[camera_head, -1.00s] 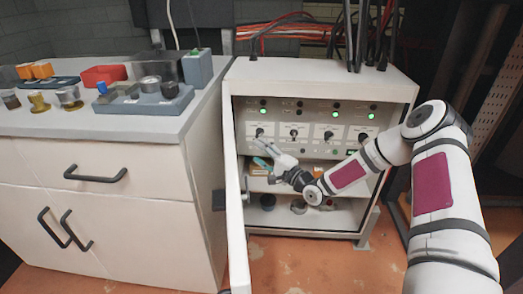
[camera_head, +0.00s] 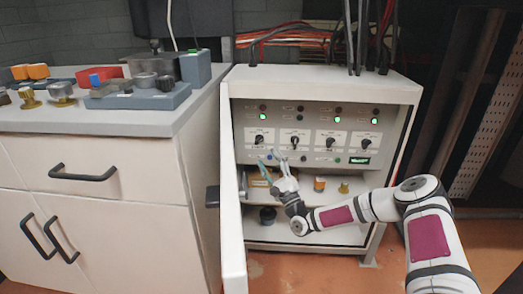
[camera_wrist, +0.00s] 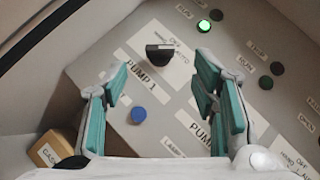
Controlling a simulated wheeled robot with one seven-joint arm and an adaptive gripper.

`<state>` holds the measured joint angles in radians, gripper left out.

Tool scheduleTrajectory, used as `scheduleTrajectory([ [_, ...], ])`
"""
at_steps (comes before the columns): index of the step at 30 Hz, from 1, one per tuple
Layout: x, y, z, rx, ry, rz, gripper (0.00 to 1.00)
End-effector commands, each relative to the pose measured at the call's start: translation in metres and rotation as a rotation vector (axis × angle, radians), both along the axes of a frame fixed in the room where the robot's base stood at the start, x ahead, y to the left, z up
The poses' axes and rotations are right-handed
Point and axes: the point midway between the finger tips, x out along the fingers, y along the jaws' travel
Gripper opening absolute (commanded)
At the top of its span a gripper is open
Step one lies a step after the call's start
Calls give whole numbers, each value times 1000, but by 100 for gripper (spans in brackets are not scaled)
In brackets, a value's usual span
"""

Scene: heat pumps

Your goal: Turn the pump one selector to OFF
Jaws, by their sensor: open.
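The pump one selector (camera_head: 259,139) is the leftmost black knob on the cabinet's control panel. In the wrist view it is a black knob (camera_wrist: 159,52) above the "PUMP 1" label, with HAND, OFF and AUTO marked around its top. My gripper (camera_head: 272,156) is just below the selector, in front of the panel. In the wrist view its teal-padded fingers (camera_wrist: 160,85) are spread wide and empty. The knob lies between and beyond the fingertips, apart from them. The exact pointing of the knob is hard to tell.
A blue button (camera_wrist: 138,114) sits below the selector, and a lit green lamp (camera_wrist: 204,26) is above it. Other selectors (camera_head: 295,142) stand to the right. The open cabinet door (camera_head: 233,230) is close on the left. Shelves with small objects lie below the panel.

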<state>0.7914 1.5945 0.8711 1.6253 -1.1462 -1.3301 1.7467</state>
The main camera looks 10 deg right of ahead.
Motion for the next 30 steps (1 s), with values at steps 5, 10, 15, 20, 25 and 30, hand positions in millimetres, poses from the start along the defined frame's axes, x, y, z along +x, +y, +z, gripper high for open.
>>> scheduleTrajectory([
  [5,28,9,16,-1,-2,0,53],
  [10,46,14,27,-1,-2,-1,53],
  [15,54,17,32,-1,0,1,53],
  [20,55,18,34,-1,1,1,53],
  [25,55,17,34,-1,1,1,44],
  [30,55,17,34,-1,1,1,6],
])
